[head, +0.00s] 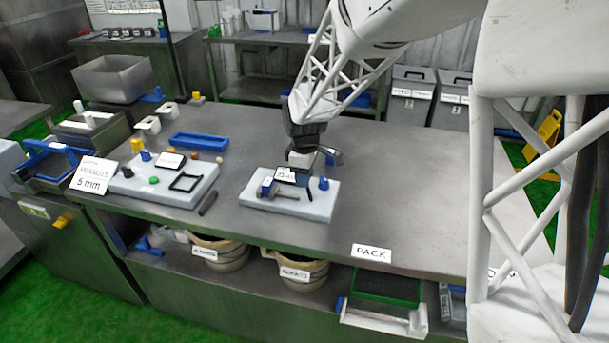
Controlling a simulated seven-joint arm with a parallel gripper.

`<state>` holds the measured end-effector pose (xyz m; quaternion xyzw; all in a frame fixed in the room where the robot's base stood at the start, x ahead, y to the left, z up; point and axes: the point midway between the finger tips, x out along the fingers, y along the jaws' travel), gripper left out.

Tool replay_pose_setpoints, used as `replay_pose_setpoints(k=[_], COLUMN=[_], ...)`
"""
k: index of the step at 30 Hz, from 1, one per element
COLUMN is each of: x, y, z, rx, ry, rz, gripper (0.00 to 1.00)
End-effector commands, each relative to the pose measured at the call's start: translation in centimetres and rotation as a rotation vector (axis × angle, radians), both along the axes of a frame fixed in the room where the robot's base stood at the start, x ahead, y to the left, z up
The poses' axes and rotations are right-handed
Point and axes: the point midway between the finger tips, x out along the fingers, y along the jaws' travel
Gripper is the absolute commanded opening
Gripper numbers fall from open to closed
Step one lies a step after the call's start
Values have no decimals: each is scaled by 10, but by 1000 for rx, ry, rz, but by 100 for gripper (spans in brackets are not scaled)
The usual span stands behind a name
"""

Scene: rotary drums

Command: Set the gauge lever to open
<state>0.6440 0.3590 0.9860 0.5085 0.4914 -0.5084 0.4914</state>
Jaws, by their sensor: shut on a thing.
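A light grey gauge board (318,207) lies on the steel bench, with blue parts, a small label plate (285,175) and a grey bar on top. My gripper (301,165) reaches down from above to the back of this board, just behind the label plate. Its jaws are shut on a small part of the gauge, which looks like the gauge lever. The grip is small and mostly hidden by the gripper, so the lever's exact setting cannot be read.
To the left, a second grey board (190,194) holds colored pegs, small balls and a black frame. A blue tray (199,142) lies behind it, and a "5 mm" sign (92,175) stands at its left. The bench right of the gauge is clear up to the PACK label (371,253).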

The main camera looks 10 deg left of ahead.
Motion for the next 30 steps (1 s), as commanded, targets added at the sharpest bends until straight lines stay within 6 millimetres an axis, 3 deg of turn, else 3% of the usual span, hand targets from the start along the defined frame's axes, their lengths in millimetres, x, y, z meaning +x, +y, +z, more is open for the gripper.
replay_pose_setpoints(k=[14, 30], x=[0, -1], y=[-3, -23], z=[1, 2], rx=[28, 242], ry=[0, -8], rz=[-1, -3], gripper=[0, 0])
